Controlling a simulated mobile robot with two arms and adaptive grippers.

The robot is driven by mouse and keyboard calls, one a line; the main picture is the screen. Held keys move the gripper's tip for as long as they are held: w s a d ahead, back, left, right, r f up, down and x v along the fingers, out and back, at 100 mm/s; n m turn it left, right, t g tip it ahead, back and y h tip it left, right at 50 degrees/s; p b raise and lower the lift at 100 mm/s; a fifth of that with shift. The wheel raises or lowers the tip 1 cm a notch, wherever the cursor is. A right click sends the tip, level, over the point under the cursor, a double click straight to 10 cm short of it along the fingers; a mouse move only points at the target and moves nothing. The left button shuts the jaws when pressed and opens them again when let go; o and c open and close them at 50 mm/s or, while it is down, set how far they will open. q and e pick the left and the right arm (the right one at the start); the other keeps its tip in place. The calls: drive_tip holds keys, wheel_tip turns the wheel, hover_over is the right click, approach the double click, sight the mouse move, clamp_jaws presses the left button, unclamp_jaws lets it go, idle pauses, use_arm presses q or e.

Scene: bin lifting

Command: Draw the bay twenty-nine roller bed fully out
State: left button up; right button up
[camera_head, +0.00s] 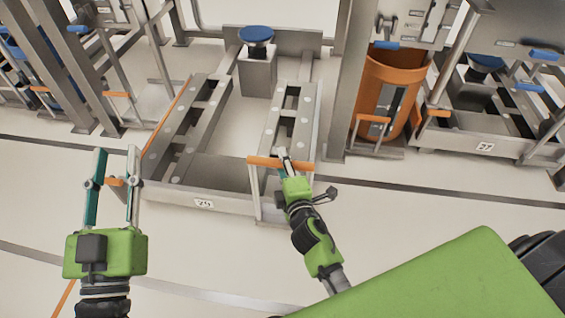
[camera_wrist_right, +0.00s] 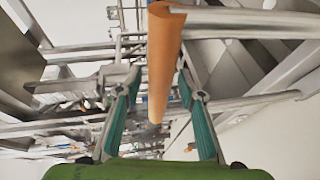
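The roller bed (camera_head: 168,196) is a grey metal frame with two roller rails and a front label that seems to read 29. It extends onto the floor in front of its bay. An orange handle bar (camera_head: 262,161) stands at its right front. My right gripper (camera_head: 282,156) is at this bar. In the right wrist view the orange bar (camera_wrist_right: 160,60) runs between the two teal fingers, with gaps visible on both sides. My left gripper (camera_head: 118,160) is open at the bed's left front, with a short orange piece (camera_head: 114,182) showing between its fingers.
A blue-topped post (camera_head: 257,70) stands at the back of the bed. An orange bin (camera_head: 388,90) stands in the bay to the right, and a bed labelled 27 (camera_head: 470,145) lies beyond it. Grey uprights (camera_head: 345,100) separate the bays. The floor in front is clear.

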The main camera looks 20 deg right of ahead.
drive_tip(key=shift+s, duration=0.15)
drive_tip(key=d+v, duration=0.1)
drive_tip(key=v, duration=0.6)
drive_tip(key=shift+a, duration=0.5)
drive_tip(key=shift+s, duration=0.1)
